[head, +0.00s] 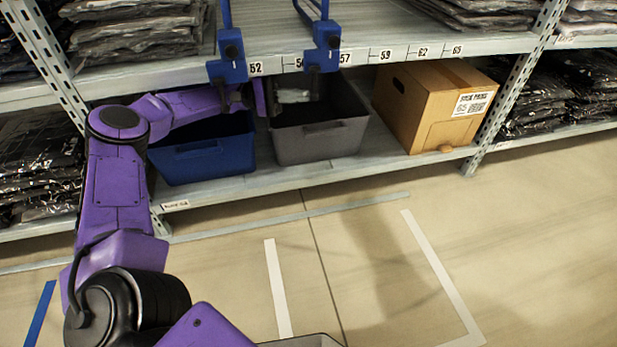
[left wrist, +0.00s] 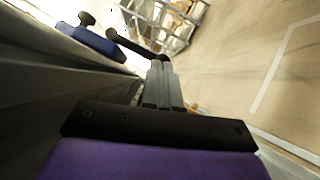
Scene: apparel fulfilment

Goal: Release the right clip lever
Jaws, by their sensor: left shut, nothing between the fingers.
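Two blue clips sit on the shelf's front edge, a left clip (head: 228,62) and a right clip (head: 327,42). The right clip has a dark knob and a dark lever (head: 313,82) hanging below it. My left gripper (head: 304,95) reaches in from the left under the shelf edge, close beside that lever. In the left wrist view, the grey fingers (left wrist: 160,68) are together, with nothing seen between them. A blue clip (left wrist: 92,42) with a black lever (left wrist: 138,45) shows there; the lever's end appears at the fingertips, but contact is unclear. My right gripper is out of view.
A blue bin (head: 205,160), a grey bin (head: 320,143) and a cardboard box (head: 430,105) stand on the lower shelf beneath the clips. The numbered shelf edge (head: 400,54) runs above my left gripper. The taped floor in front is clear.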

